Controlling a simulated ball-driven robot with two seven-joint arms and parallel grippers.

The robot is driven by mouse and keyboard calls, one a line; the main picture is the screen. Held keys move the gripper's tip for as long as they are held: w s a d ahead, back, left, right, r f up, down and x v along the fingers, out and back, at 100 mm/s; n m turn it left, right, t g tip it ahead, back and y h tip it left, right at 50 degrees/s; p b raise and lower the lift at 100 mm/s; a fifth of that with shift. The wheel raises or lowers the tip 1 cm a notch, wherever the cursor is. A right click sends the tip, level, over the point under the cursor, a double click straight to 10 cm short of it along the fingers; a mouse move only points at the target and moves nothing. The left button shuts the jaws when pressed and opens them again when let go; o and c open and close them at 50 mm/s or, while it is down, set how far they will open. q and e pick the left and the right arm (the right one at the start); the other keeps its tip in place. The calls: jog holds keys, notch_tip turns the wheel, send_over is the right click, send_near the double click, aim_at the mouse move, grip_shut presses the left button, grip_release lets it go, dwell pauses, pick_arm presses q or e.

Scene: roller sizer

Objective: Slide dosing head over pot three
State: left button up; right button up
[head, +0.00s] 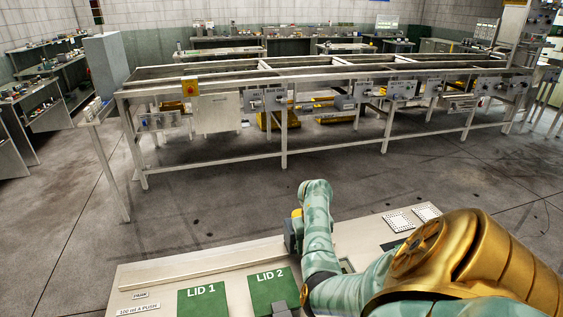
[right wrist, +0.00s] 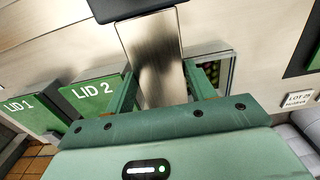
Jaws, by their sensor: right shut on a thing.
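My right gripper (right wrist: 162,88) is shut on an upright brushed-metal block (right wrist: 152,58) that has a dark part at its far end. I take this block to be part of the dosing head. In the head view my right arm covers the gripper, and a dark grey unit with a yellow top (head: 292,235) shows just left of the arm. Green panels marked LID 1 (head: 203,300) and LID 2 (head: 272,289) lie to the left. No pot three label is readable.
A pale bench (head: 150,275) carries a long raised rail (head: 200,262) along its back. Two white perforated plates (head: 398,221) lie at its far right. A label reading LOT 25 (right wrist: 299,98) shows at right in the wrist view. The large roller machine (head: 220,112) stands beyond open floor.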

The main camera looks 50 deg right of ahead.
jog(key=s+d, duration=0.4)
jog(key=d, duration=0.1)
jog(key=shift+d, duration=0.2)
jog(key=shift+r, duration=0.1)
jog(key=o, duration=1.2)
jog(key=shift+o, duration=1)
jog(key=shift+d, duration=0.15)
